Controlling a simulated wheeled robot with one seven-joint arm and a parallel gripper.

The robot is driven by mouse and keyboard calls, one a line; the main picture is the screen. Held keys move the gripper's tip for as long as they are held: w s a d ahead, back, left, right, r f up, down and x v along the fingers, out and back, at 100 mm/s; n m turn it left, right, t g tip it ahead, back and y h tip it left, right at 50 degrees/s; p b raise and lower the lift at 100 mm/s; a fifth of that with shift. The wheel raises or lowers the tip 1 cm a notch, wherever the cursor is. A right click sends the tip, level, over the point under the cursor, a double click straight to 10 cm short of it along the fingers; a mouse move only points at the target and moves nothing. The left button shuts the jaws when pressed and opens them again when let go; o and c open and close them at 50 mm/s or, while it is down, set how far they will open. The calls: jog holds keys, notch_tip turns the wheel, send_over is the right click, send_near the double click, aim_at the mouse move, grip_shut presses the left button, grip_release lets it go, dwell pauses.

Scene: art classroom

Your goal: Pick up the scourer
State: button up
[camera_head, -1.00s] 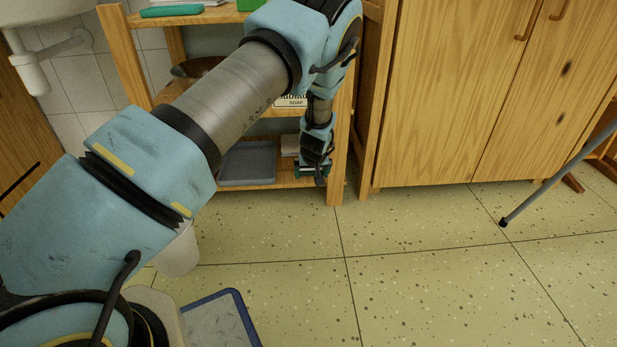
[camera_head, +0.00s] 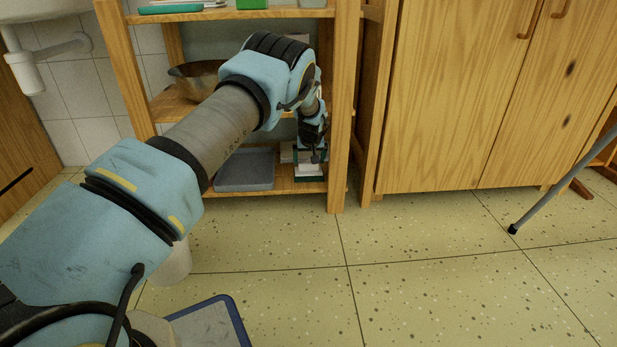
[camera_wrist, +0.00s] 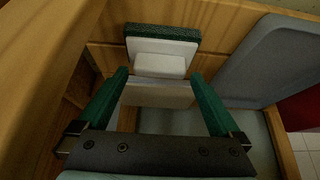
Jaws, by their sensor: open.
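A block with a dark green, rough-looking layer and a white layer, which looks like the scourer (camera_wrist: 162,34), lies near the top middle of the wrist view. In the head view the scourer (camera_head: 309,178) is near the front edge of the low shelf, below my gripper (camera_head: 309,158). In the wrist view my gripper (camera_wrist: 158,88) is open, its two green fingers apart with nothing clamped between them. The scourer is beyond the fingertips in the picture. A smaller white block (camera_wrist: 160,66) is beside it, and a pale block (camera_wrist: 158,95) shows between the fingers.
The wooden shelf unit (camera_head: 341,120) has an upright close right of my gripper and another board above. A grey tray (camera_head: 245,170) lies left on the low shelf. A wooden cabinet (camera_head: 450,100) stands to the right. The speckled floor in front is mostly clear.

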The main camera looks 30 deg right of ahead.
aim_at(309, 163)
jog(key=b+x, duration=0.1)
jog(key=x, duration=0.2)
jog(key=shift+w+f, duration=0.1)
jog(key=shift+f, duration=0.25)
jog(key=c, duration=1)
